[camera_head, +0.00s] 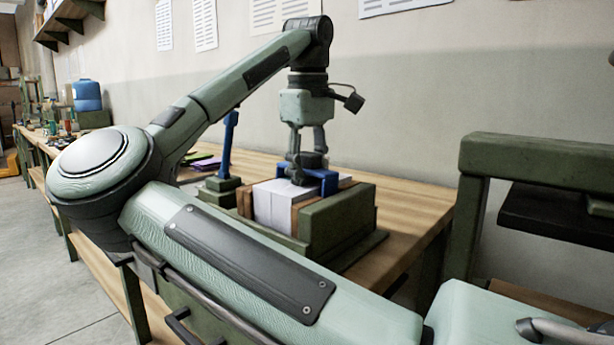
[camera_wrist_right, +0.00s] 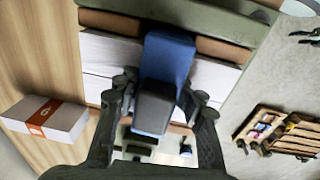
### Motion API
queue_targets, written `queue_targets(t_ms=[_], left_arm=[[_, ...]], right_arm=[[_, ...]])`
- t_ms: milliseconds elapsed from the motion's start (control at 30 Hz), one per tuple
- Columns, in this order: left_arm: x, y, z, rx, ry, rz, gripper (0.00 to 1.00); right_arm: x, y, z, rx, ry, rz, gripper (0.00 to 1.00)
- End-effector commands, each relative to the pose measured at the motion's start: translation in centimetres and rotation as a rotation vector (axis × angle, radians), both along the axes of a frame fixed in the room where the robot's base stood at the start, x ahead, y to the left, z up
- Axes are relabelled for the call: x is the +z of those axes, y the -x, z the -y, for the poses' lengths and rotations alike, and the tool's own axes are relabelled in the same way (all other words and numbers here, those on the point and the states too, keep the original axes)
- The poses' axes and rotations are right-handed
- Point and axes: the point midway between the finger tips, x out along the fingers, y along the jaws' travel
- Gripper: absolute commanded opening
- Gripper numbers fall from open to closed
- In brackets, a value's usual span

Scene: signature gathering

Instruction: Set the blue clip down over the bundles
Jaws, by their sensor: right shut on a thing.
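The blue clip (camera_head: 326,179) is at the top of the white paper bundles (camera_head: 275,207), which stand in a green and wooden holder (camera_head: 345,222). My right gripper (camera_head: 303,176) points down and is shut on the clip. In the right wrist view, the blue clip (camera_wrist_right: 170,55) lies between the fingers of my right gripper (camera_wrist_right: 160,98) and reaches across the white bundles (camera_wrist_right: 108,55). Whether it rests on them or hangs just above is hard to tell. My left gripper is not in view.
A blue post on a green base (camera_head: 222,184) stands left of the holder. Purple and green flat items (camera_head: 205,163) lie behind it. A white stack with an orange band (camera_wrist_right: 45,117) lies beside the holder. The wooden bench (camera_head: 412,205) is clear at right.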

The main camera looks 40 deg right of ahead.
Motion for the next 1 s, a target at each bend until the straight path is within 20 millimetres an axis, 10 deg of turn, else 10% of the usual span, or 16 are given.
queue_targets(t_ms=[33,67,333,1000], left_arm=[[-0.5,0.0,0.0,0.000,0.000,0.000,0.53],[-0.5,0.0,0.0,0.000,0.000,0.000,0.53],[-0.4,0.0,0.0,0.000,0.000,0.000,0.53],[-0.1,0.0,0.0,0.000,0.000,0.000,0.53]], right_arm=[[-3.4,0.6,-0.3,-0.016,-0.054,-0.056,0.00],[-3.4,0.6,-0.3,-0.016,-0.054,-0.056,0.32],[-3.2,0.5,-0.4,-0.012,-0.053,-0.055,0.64],[-1.3,0.3,-0.4,-0.004,-0.044,-0.045,0.64]])
